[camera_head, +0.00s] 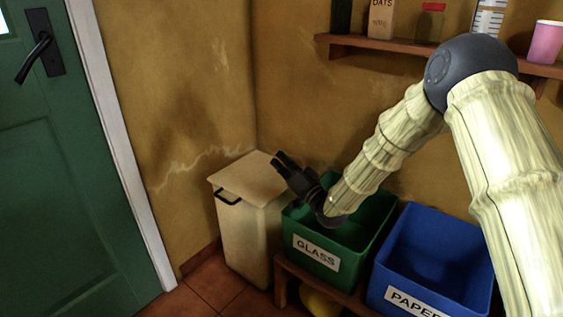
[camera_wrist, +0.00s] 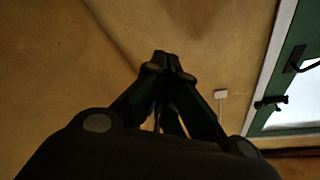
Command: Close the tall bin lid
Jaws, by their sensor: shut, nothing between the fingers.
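The tall cream bin (camera_head: 243,235) stands in the corner, left of the green crate. Its lid (camera_head: 246,176) lies down over the bin's top, roughly level. I cannot tell whether a small gap is left under it. A black handle (camera_head: 228,198) shows at the front, just below the lid's edge. My gripper (camera_head: 279,158) is at the lid's back right, with its fingers pointing up and left. I cannot tell whether it touches the lid. In the wrist view my gripper (camera_wrist: 165,60) has its fingers together and empty, and the bin is not seen there.
The green GLASS crate (camera_head: 317,257) sits under my forearm, and the blue PAPER crate (camera_head: 430,250) is to its right. A wall shelf (camera_head: 390,45) with jars is above. A green door (camera_head: 60,170) is at the left, with clear floor (camera_head: 205,292) before the bin.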

